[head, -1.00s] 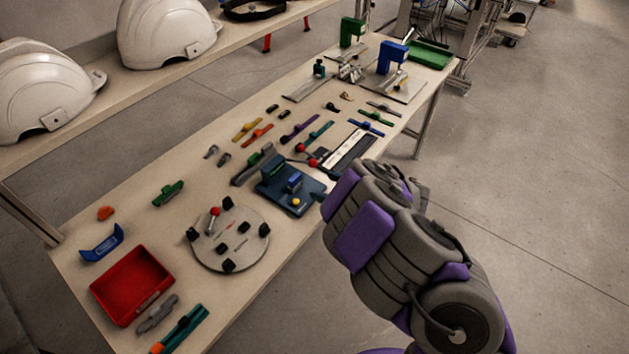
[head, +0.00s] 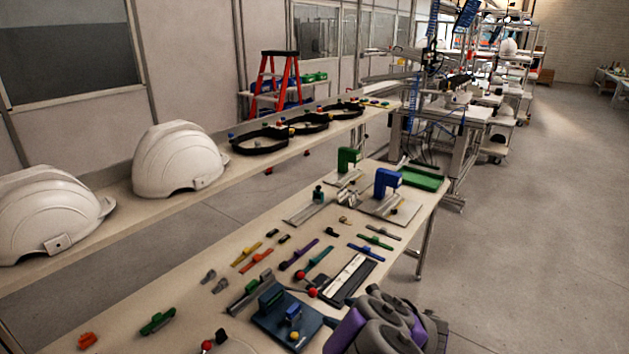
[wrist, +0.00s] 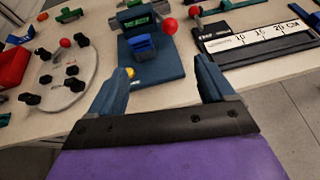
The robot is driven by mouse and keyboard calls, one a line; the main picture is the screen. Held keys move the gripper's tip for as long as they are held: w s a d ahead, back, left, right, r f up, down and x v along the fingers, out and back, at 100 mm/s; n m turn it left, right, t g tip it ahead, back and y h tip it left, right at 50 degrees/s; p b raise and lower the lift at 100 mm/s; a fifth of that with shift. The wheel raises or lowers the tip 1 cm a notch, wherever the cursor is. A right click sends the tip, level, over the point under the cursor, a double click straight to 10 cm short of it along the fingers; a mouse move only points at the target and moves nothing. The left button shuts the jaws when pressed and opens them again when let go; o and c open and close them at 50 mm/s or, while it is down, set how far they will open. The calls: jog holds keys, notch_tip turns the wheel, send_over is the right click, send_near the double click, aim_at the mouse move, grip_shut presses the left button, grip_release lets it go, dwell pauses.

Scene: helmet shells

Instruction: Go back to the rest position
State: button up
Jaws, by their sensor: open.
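My gripper (wrist: 157,88) shows in the wrist view with its two blue-grey fingers spread apart and nothing between them. It is near the front edge of the workbench, facing a dark blue fixture (wrist: 170,68) with a blue block (wrist: 141,46) on it. The dark blue fixture (head: 272,322) lies just left of the arm in that view.
The workbench (head: 213,257) carries several small coloured tools, a ruler plate (head: 348,279) and a blue press (head: 387,182). White helmet shells (head: 177,160) stand on a shelf behind. A round plate (wrist: 62,86) is left in the wrist view. The floor (head: 535,250) at right is clear.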

jog(key=w+d+r+m+t+h, duration=0.4)
jog(key=d+r+m+h, duration=0.5)
jog(key=d+r+m, duration=0.4)
jog(key=s+d+r+m+g+h, duration=0.3)
jog(key=s+d+r+m+h, duration=0.3)
jog(key=s+d+m, duration=0.5)
jog(key=s+a+f+m+g, duration=0.1)
jog(key=s+a+m+g, duration=0.15)
jog(key=s+m, duration=0.35)
jog(key=s+a+f+m+g, duration=0.1)
jog(key=s+m+g, duration=0.2)
jog(key=s+m, duration=0.4)
jog(key=s+a+m+g+y, duration=0.2)
jog(key=s+a, duration=0.5)
jog(key=s, duration=0.4)
jog(key=s+a+f+m+g+y, duration=0.1)
jog(key=s+a+m+g+y, duration=0.2)
jog(key=s+a+m, duration=0.3)
jog(key=s+a+g, duration=0.1)
jog(key=s+a, duration=0.1)
jog(key=s, duration=0.3)
jog(key=shift+s+f+g+y, duration=0.3)
jog(key=shift+g, duration=0.05)
